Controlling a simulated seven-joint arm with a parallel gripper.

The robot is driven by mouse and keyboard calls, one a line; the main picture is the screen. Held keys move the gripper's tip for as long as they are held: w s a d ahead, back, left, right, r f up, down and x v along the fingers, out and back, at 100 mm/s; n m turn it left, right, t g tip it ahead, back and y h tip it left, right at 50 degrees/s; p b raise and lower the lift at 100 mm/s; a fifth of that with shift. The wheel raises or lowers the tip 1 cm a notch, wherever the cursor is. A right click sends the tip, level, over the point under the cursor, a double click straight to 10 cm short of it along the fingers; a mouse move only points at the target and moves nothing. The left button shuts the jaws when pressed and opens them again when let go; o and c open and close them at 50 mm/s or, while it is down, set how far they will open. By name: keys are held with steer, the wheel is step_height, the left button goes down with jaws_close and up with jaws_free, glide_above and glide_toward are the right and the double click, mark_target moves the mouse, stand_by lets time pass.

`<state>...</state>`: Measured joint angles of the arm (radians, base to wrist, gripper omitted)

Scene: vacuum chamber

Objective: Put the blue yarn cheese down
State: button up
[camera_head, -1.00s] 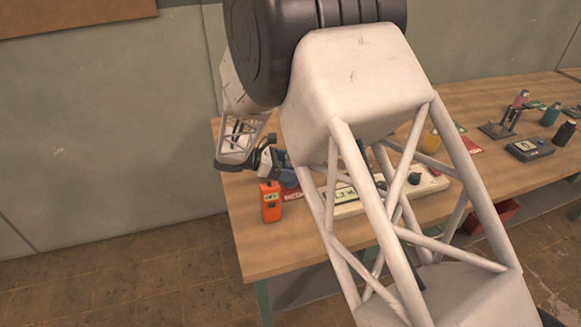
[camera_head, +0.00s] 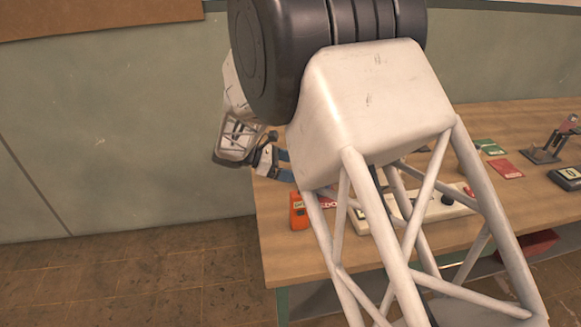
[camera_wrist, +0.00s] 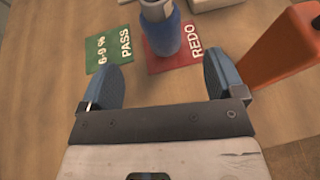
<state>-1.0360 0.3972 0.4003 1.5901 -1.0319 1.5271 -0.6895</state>
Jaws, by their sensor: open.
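The blue yarn cheese (camera_wrist: 165,38), a blue body with a pale upper end, stands on the red REDO card (camera_wrist: 180,61) in the wrist view. Its top is cut by the frame edge. My gripper (camera_wrist: 163,66) is open, its two blue fingers spread wide with nothing between them. The cheese lies just beyond the fingertips, apart from both. In the head view my gripper (camera_head: 284,168) is over the table's left end, partly behind my arm, and I cannot make out the cheese there.
A green PASS card (camera_wrist: 113,49) lies left of the red one. An orange handheld device (camera_head: 299,213) stands close to the right finger in the wrist view (camera_wrist: 282,48). A long pale instrument (camera_head: 459,205) is partly behind my arm. Bare wood (camera_head: 290,255) shows at the table's front left.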

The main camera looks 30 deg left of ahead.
steer(key=shift+d, duration=0.15)
stand_by(0.7)
steer(key=d+r+m+g+y, duration=0.15)
steer(key=d+r+m, duration=0.35)
steer(key=d, duration=0.8)
steer(key=d+r+m+g+y, duration=0.1)
steer(key=d+r+m+g, duration=0.35)
steer(key=d, duration=0.75)
steer(key=d+r+m+g+y, duration=0.1)
steer(key=d+r+m+y, duration=0.1)
steer(key=d+r, duration=0.8)
steer(key=s+d+m+y, duration=0.1)
steer(key=s+d+m, duration=0.3)
steer(key=d, duration=0.5)
steer(key=s+d+m+y, duration=0.25)
steer(key=s+d, duration=0.35)
steer(key=d, duration=0.3)
steer(key=s+d+m+y, duration=0.1)
steer(key=s+d+m, duration=0.3)
steer(key=s, duration=0.3)
steer(key=s+d+m+t+y, duration=0.1)
steer(key=s+d+m, duration=0.2)
steer(key=s+d, duration=0.2)
steer(key=shift+s+f+m+y, duration=0.15)
steer(key=shift+s+m+y, duration=0.25)
steer(key=shift+s, duration=1)
